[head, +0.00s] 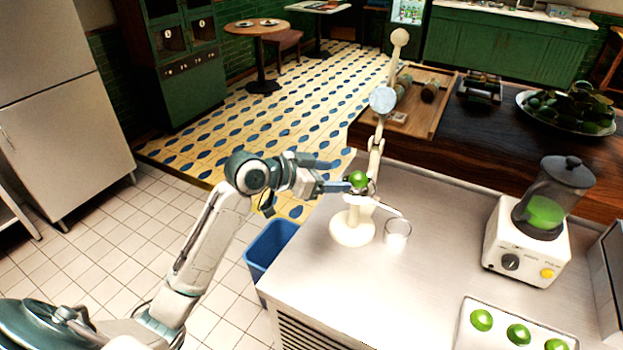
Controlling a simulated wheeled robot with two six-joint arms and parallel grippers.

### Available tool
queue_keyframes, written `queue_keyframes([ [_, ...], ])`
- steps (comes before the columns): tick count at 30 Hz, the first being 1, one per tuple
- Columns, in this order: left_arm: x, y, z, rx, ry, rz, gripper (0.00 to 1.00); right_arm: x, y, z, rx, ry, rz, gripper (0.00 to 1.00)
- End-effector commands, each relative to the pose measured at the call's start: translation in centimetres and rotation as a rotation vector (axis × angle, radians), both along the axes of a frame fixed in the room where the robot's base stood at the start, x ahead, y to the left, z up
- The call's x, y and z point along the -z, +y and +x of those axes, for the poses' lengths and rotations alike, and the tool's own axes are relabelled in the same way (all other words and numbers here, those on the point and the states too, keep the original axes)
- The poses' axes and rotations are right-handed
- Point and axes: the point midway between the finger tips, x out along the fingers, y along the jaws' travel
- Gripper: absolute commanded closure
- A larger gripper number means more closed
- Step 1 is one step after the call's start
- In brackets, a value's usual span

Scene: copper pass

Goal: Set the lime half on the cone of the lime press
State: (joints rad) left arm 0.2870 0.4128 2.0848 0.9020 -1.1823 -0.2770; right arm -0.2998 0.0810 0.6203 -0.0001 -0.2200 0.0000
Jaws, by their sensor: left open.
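The lime press (352,229) is cream-coloured and stands near the left edge of the steel counter, its lever arm raised. A green lime half (357,178) appears at the top of the press, where the cone would be. The cone is hidden, and I cannot tell whether the lime fully rests on it. My left gripper (339,175) is open just left of the lime half, fingers pointing at it. Several other lime pieces lie on a tray (462,338) at the lower right, including one lime piece (481,320). My right gripper is out of view.
A small glass (397,236) stands right of the press base. A blender (527,240) with green liquid is farther right. A wooden tray (440,84) and a plate of green produce (523,100) sit on the dark counter behind. A blue bin (262,250) stands left of the counter. Mid-counter is clear.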

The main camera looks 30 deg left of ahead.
Motion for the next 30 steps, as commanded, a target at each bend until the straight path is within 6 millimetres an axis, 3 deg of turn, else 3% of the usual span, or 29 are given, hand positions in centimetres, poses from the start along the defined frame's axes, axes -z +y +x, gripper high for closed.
queue_keyframes([
  [12,-1.7,2.6,-3.5,-0.001,0.0,0.003,0.35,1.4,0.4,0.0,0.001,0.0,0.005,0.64],
  [30,-2.0,2.9,-4.0,0.001,0.002,0.0,0.35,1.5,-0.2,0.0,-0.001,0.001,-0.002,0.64],
])
